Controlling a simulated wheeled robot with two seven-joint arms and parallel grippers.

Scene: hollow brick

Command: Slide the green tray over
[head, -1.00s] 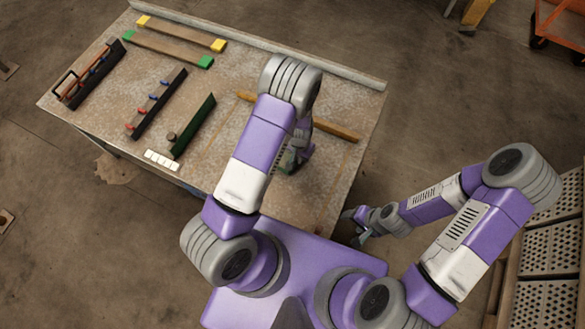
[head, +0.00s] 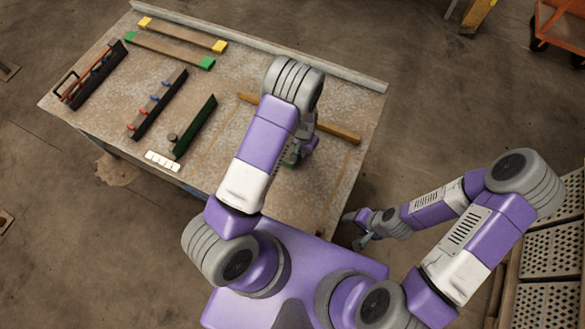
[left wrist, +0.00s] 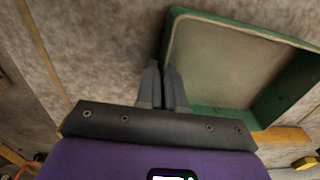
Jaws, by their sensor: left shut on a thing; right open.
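The green tray (left wrist: 222,118) shows at the right of the left wrist view, with a beige, empty-looking floor and raised green walls. My right gripper (head: 357,229) is open and empty, off the table's right front side.
A wooden bar (head: 338,131) lies just beyond the tray. Left are a dark green rail (head: 195,127), black racks (head: 158,105) with red and blue pegs, white tiles (head: 162,161), and bars with yellow (head: 184,34) and green ends. A raised ledge (head: 300,63) runs along the back edge.

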